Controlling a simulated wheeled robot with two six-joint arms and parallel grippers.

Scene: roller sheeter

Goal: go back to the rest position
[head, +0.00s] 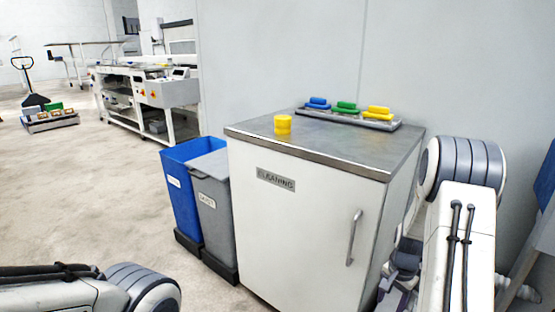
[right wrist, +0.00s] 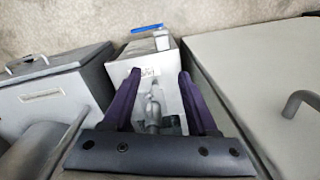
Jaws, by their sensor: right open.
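My right gripper (right wrist: 160,90) shows in the right wrist view, its two purple fingers apart. Nothing is held between them; a grey and white container (right wrist: 140,62) lies beyond the fingers, with small grey fittings seen through the gap. In the head view my right arm hangs at the right, beside the white cleaning cabinet, and its lower end is partly hidden. My left arm shows only at the bottom left of the head view; its gripper is out of the picture.
The white cabinet (head: 300,215) has a yellow cup (head: 282,124) and a tray (head: 350,120) of coloured blocks on top. A blue bin (head: 180,190) and a grey bin (head: 215,210) stand left of it. Open floor (head: 90,190) lies further left.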

